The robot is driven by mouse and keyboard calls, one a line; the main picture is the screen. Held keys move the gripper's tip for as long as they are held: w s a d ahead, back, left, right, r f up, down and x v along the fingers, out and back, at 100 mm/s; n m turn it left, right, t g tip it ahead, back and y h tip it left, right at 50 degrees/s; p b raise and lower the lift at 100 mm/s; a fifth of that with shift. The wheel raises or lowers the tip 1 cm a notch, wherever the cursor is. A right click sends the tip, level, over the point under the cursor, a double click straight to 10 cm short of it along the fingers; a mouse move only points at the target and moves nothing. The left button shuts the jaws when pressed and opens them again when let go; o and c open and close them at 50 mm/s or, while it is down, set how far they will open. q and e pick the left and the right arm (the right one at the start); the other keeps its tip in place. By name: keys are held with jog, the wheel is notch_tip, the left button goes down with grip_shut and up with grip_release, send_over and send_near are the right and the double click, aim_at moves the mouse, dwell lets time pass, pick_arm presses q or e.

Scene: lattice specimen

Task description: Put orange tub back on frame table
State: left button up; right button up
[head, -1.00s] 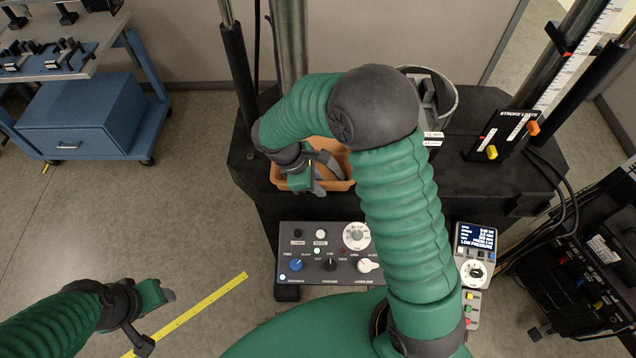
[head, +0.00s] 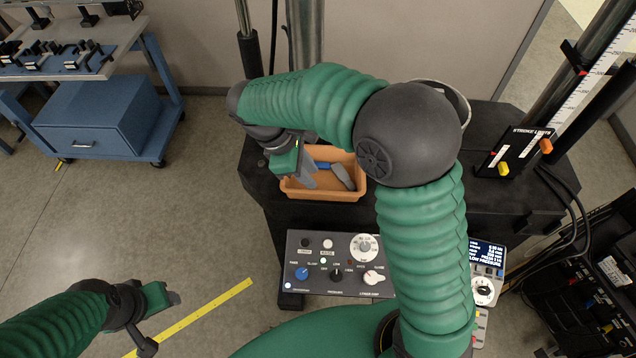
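The orange tub (head: 325,194) sits upright on the front left part of the black frame table (head: 410,215). A blue piece (head: 322,165) and a grey piece (head: 343,176) lie in it. My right gripper (head: 306,172) is at the tub's left side, its grey fingertip over or against the left wall. Contact and the finger gap are unclear, and part of the gripper is hidden by its own hand. My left gripper (head: 162,320) is over the floor at lower left, away from the tub, its fingers spread and empty.
A control console (head: 338,264) stands in front of the tub. A stroke-limits panel (head: 517,152) and a scale post are at right. A grey cylinder (head: 455,98) is partly hidden behind my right arm. A blue cart (head: 100,115) stands at far left.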

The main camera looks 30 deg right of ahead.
jog(key=s+f+m+t+y, duration=0.4)
jog(key=s+f+m, duration=0.2)
jog(key=s+m, duration=0.4)
jog(key=shift+s+a+f+m, duration=0.25)
jog(key=shift+f+m, duration=0.1)
jog(key=shift+m, duration=0.35)
jog(key=shift+s, duration=0.1)
dwell(0.9)
